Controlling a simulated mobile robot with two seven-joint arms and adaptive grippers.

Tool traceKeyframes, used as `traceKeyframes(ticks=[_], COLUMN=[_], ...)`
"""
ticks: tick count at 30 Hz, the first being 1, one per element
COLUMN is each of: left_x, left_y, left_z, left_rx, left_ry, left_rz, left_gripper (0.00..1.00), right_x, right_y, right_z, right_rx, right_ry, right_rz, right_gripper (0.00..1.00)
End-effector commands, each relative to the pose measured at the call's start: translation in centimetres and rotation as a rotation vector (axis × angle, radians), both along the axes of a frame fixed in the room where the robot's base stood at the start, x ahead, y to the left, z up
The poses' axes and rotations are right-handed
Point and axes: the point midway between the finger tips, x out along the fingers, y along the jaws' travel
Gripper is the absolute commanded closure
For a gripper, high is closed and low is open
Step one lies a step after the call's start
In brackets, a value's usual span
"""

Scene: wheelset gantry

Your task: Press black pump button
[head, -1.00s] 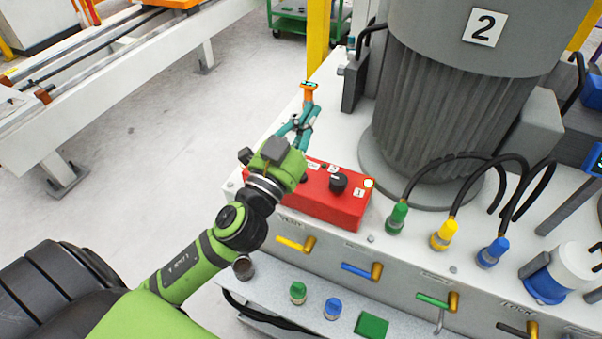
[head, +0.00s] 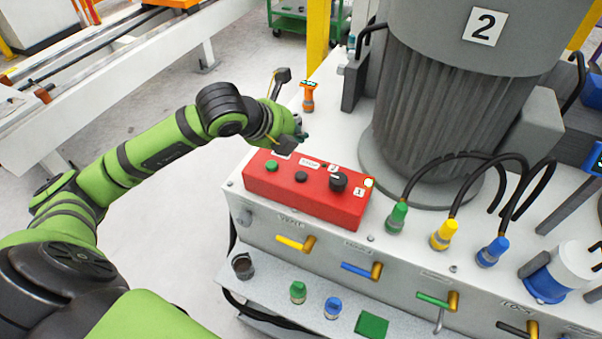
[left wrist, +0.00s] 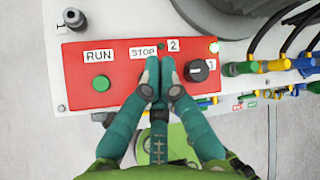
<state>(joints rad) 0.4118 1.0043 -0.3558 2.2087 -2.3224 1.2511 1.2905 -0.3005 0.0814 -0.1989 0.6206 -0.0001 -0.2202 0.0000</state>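The red control box (head: 312,195) sits on the white machine top. On it are a green button (head: 271,166), a black button (head: 301,177) and a black selector knob (head: 338,181). In the left wrist view the box carries a RUN label above the green button (left wrist: 100,84) and a STOP label; the knob (left wrist: 198,70) is right of my fingers. The black button is hidden there behind the fingers. My left gripper (left wrist: 160,68) is over the STOP side of the box, its teal fingertips together and empty. My right gripper is not in view.
A large grey motor (head: 440,110) stands right of the box. Green (head: 397,218), yellow and blue hose connectors lie to the right. Valve levers line the front face, above a lower shelf with caps.

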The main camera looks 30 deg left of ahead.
Motion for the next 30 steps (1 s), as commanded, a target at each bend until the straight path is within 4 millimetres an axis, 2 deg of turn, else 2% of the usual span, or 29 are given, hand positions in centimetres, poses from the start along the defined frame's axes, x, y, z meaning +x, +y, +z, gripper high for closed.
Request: traceKeyframes(ticks=[11,16,20,29,30], left_x=[0.0,-0.1,-0.1,-0.1,0.0], left_y=[0.0,0.0,0.0,0.0,0.0], left_z=[-0.1,-1.0,-2.3,-6.6,-7.4], left_rx=[0.001,0.001,0.0,0.001,0.0], left_ry=[0.001,0.004,0.004,0.004,0.002], left_rz=[0.001,0.0,-0.001,0.0,-0.001], left_gripper=[1.0,1.0,1.0,1.0,1.0], right_x=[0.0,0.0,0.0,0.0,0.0], right_y=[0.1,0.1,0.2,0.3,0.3], right_z=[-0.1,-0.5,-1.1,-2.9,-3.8], right_rx=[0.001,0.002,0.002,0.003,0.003], right_ry=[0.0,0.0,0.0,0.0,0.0], right_rz=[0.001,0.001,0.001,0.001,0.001], right_gripper=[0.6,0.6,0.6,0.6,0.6])
